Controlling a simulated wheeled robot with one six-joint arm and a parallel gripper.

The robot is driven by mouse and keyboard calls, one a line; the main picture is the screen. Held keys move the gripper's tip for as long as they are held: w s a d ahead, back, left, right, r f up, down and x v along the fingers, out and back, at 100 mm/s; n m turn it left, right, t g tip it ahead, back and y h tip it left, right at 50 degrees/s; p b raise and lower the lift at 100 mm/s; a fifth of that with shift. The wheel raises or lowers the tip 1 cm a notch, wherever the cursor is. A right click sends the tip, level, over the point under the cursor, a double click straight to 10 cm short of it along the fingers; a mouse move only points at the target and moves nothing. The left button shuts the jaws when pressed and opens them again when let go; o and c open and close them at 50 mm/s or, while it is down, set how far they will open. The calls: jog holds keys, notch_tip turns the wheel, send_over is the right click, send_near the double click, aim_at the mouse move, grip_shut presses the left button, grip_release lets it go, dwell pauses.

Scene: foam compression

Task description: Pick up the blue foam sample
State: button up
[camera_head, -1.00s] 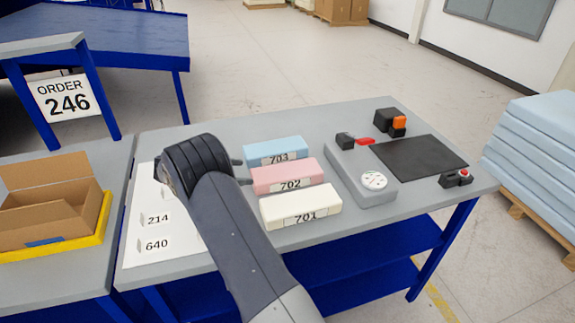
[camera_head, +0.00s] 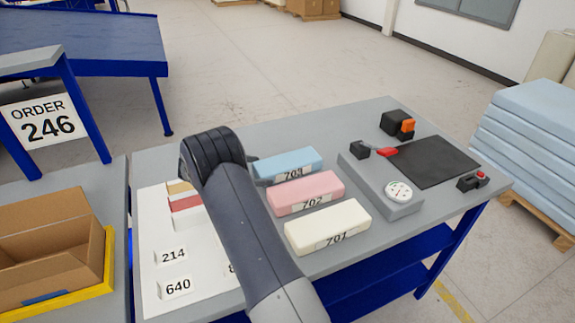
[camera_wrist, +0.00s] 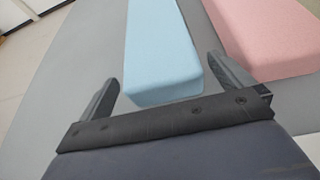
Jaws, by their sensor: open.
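The blue foam sample (camera_head: 287,164), labelled 703, lies on the grey table as the farthest of three foam blocks. In the wrist view the blue foam sample (camera_wrist: 160,50) has its near end between the two fingers of my gripper (camera_wrist: 160,88). The fingers are open, with a gap on the left side; the right finger is close to the block's right side. In the head view my gripper (camera_head: 250,167) is mostly hidden behind my arm, at the left end of the blue block.
The pink block (camera_head: 305,193), labelled 702, lies close beside the blue one, with the white block (camera_head: 328,227) nearer. A grey gauge device (camera_head: 381,188) and a black mat (camera_head: 433,161) are to the right. A cardboard box (camera_head: 48,245) stands at left.

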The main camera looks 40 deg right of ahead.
aim_at(264, 170)
jog(key=p+x, duration=0.1)
jog(key=x, duration=0.3)
jog(key=shift+s+d+f+p, duration=0.1)
jog(key=shift+d+p, duration=0.25)
jog(key=shift+d, duration=0.05)
jog(key=c, duration=0.9)
